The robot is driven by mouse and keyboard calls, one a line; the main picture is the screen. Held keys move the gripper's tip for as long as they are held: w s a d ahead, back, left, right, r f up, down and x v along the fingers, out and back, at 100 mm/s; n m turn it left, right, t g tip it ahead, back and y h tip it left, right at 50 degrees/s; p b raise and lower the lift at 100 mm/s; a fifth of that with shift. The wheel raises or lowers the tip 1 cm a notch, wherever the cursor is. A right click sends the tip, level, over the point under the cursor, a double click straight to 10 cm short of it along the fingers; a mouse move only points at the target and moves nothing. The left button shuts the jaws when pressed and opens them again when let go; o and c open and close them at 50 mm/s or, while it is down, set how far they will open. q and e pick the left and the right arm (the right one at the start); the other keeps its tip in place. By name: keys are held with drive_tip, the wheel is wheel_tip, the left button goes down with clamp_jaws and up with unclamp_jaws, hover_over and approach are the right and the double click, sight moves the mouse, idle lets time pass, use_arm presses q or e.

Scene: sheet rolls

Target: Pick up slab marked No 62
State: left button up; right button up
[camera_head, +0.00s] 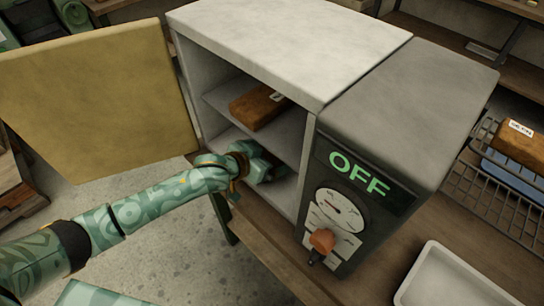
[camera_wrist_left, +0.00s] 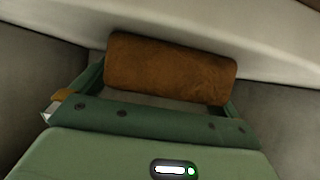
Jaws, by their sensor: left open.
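A brown slab (camera_head: 259,105) with a small white label lies on the upper shelf of the open cabinet; I cannot read its number. My left gripper (camera_head: 268,168) reaches into the cabinet below that shelf, jaws open. In the left wrist view a plain brown slab (camera_wrist_left: 170,68) lies ahead, with a finger near each end; no label shows on it. I cannot tell whether it is the shelf slab or another one hidden from the head. Another brown labelled slab (camera_head: 520,145) sits on the wire rack at right, its writing too small to read. My right gripper is out of view.
The cabinet's tan door (camera_head: 95,100) stands open at left. The control panel (camera_head: 345,205) reads OFF and has a dial and an orange knob (camera_head: 321,241). A wire rack (camera_head: 490,190) and an empty white tray (camera_head: 455,280) stand on the wooden table at right.

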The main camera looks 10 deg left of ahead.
use_arm(q)
drive_tip(key=shift+r, duration=0.15)
drive_tip(key=c, duration=1.3)
